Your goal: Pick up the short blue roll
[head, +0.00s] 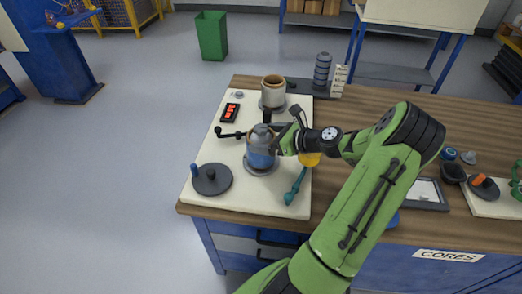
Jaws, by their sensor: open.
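A short blue roll (261,159) with a grey upper part stands upright on a round grey base on the white board (245,202). My gripper (277,141) reaches in from the right, at the height of the roll's upper part. It is open, with its fingers close to the roll's right side. I cannot tell whether the fingers touch the roll or stand around it, as they are small and dark here.
A beige roll (273,92) stands behind, and a stack of grey rings (322,70) farther right. A black crank (231,135), a red display (230,113), a grey disc (211,180) and a teal tool (295,187) surround the blue roll.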

